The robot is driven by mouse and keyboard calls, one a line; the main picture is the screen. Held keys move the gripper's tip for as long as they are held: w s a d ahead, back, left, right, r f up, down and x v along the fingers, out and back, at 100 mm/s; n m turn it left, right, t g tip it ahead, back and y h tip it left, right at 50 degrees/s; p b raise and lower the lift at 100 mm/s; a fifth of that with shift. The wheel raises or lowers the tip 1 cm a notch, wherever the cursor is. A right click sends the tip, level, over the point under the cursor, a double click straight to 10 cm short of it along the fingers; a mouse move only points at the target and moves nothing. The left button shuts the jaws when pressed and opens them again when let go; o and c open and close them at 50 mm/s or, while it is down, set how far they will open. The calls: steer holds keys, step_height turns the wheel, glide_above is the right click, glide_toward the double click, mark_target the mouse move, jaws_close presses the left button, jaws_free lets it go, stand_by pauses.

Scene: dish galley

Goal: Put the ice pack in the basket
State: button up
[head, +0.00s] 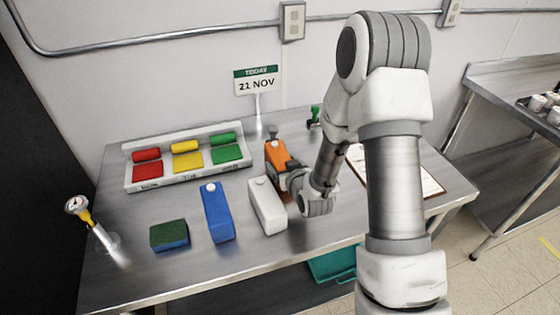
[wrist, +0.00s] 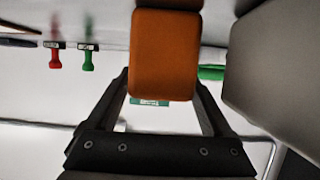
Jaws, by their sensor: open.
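Three capped, block-like containers stand on the steel table: a blue one (head: 217,212), a white one (head: 267,205) and an orange one (head: 277,154). I cannot tell from any marking which is the ice pack. My gripper (head: 284,176) is low at the orange container, just behind the white one. In the wrist view the orange container (wrist: 166,55) lies between the two spread fingers of my gripper (wrist: 163,88), which are open. A teal bin (head: 333,263), perhaps the basket, is partly visible below the table's front edge; its inside is mostly hidden.
A tray (head: 190,180) of red, yellow and green blocks stands at the back left. A sponge (head: 169,235) and a gauge (head: 92,220) are at the front left. A date sign (head: 257,82), a green stamp (head: 314,116) and a clipboard (head: 432,187) are around the arm.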

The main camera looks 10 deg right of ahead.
steer(key=p+v, duration=0.1)
steer(key=v, duration=0.5)
steer(key=shift+s+r, duration=0.25)
steer(key=shift+r, duration=0.1)
steer(key=p+v, duration=0.2)
steer(key=p, duration=0.2)
steer(key=shift+s+d+f+p, duration=0.1)
steer(key=shift+f+p, duration=0.05)
steer(key=shift+p, duration=0.2)
